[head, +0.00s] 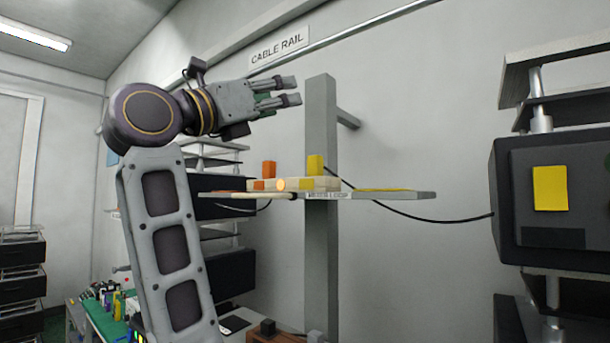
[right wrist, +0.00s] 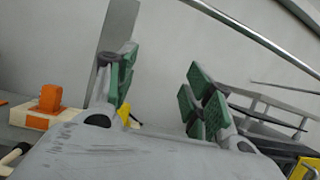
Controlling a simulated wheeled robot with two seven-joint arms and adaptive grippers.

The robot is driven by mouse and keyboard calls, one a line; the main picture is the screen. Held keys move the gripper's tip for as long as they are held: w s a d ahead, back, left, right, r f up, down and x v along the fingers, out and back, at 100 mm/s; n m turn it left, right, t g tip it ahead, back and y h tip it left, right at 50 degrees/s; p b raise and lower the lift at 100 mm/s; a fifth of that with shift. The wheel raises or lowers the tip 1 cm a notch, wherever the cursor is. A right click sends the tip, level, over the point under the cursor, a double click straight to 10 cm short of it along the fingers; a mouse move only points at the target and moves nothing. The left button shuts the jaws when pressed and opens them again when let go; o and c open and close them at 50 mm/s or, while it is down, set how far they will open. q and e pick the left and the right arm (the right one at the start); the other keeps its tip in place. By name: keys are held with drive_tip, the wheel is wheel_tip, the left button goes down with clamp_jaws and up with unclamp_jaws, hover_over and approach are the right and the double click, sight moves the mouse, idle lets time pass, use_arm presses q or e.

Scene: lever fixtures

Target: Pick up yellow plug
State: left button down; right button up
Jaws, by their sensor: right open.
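The yellow plug (head: 315,165) stands upright on a cream block (head: 320,184) on the shelf in the head view. A black cable runs from beside it to the dark box at right. In the right wrist view a small yellow piece (right wrist: 124,115), likely this plug, shows partly hidden behind the left finger. My right gripper (head: 293,91) is open and empty, above and to the left of the yellow plug, its fingers pointing right. Its green pads show spread apart in the right wrist view (right wrist: 160,88). My left gripper is not in view.
An orange plug (head: 268,169) stands left of the yellow one; it also shows in the right wrist view (right wrist: 50,98). The shelf (head: 415,194) is on a grey post (head: 321,120) that rises behind the plugs. A dark box (head: 520,160) with a yellow panel (head: 550,188) is at right.

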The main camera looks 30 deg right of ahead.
sight(312, 158)
wheel_tip(312, 158, down, 9)
drive_tip(key=w+d+y, duration=0.1)
drive_tip(key=w+y, duration=0.1)
drive_tip(key=y, duration=0.3)
drive_tip(key=shift+d, duration=0.2)
drive_tip(key=shift+p+x, duration=0.95)
drive_tip(key=shift+x, duration=3.3)
drive_tip(key=shift+w+r, duration=0.1)
drive_tip(key=shift+w, duration=0.05)
drive_tip(key=shift+w+p+x, duration=0.3)
drive_tip(key=shift+p+x, duration=0.55)
drive_tip(key=shift+x, duration=0.55)
drive_tip(key=shift+p+x, duration=0.35)
drive_tip(key=shift+x, duration=0.7)
